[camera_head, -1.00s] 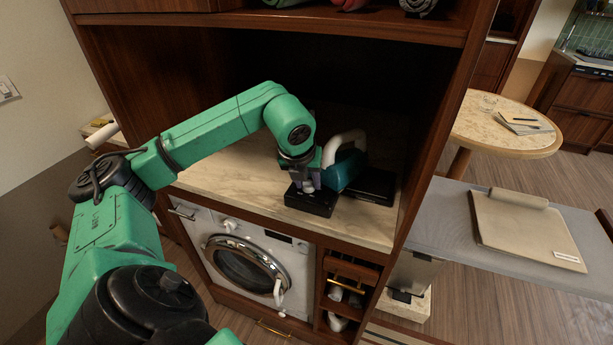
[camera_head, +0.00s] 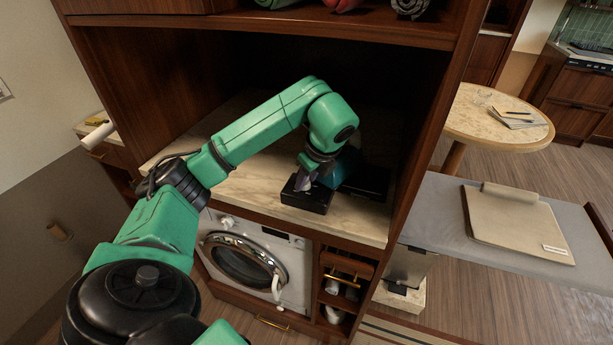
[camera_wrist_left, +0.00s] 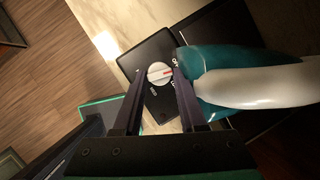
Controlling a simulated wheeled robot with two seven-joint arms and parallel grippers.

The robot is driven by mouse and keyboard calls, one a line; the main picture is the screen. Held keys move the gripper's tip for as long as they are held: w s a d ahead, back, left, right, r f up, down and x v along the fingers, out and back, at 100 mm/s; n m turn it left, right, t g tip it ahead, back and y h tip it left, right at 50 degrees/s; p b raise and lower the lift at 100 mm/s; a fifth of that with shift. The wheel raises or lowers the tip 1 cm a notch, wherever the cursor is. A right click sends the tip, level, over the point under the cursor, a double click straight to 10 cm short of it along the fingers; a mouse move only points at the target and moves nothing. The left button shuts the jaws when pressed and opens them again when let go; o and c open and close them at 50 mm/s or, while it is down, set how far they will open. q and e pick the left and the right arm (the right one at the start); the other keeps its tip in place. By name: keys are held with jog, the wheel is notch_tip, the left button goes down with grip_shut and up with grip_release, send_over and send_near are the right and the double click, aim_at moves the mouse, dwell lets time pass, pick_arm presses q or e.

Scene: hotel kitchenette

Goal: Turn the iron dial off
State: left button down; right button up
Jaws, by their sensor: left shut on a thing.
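The iron is teal (camera_wrist_left: 215,92) with a white handle (camera_wrist_left: 262,86), at the right in the left wrist view. In the head view its teal body (camera_head: 347,168) is mostly hidden behind my left arm. A black box (camera_head: 308,202) sits beside it on the marble counter. On the box is a round white dial (camera_wrist_left: 160,73) with a red line pointing right; the small lettering beside it is hard to read. My left gripper (camera_head: 304,186) points down at the box, its fingers (camera_wrist_left: 158,82) shut on the dial, one on each side. My right gripper is not in view.
The counter (camera_head: 240,190) lies in a wooden alcove with side walls and a shelf above. A washing machine (camera_head: 245,258) is below. A dark flat plate (camera_head: 368,182) lies right of the box. The counter's left part is clear.

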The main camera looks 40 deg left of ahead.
pick_arm(q)
jog(key=shift+r+n+p, duration=0.1)
jog(key=shift+n+p, duration=0.35)
jog(key=shift+n, duration=0.05)
jog(key=shift+n+g, duration=0.3)
jog(key=shift+f, duration=0.2)
